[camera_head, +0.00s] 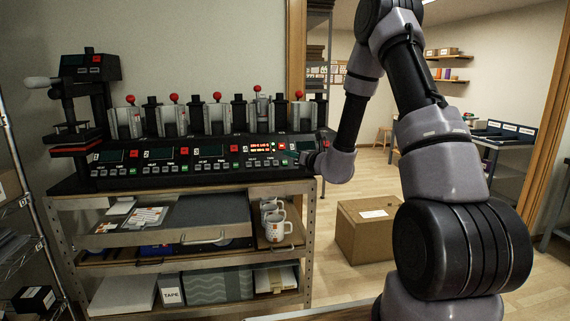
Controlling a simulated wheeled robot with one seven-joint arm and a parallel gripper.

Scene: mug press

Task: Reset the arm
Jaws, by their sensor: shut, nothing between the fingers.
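My arm (435,140) rises from the lower right, bends at the top of the view and comes down to the right end of the mug press bench. My gripper (292,157) is at the arm's end, pointing left at the front of the black control panel (215,165). It is small and dark against the panel; it looks shut and empty. I cannot tell whether it touches the panel. The rightmost panel section has lit red displays (262,148). Several mug presses with red knobs (217,96) stand in a row behind the panel.
A heat press (80,100) stands at the bench's left end. Mugs (275,228) sit on the cart shelf (180,255) below the panel. A cardboard box (375,230) is on the floor to the right. A wire rack (15,190) stands at the left edge.

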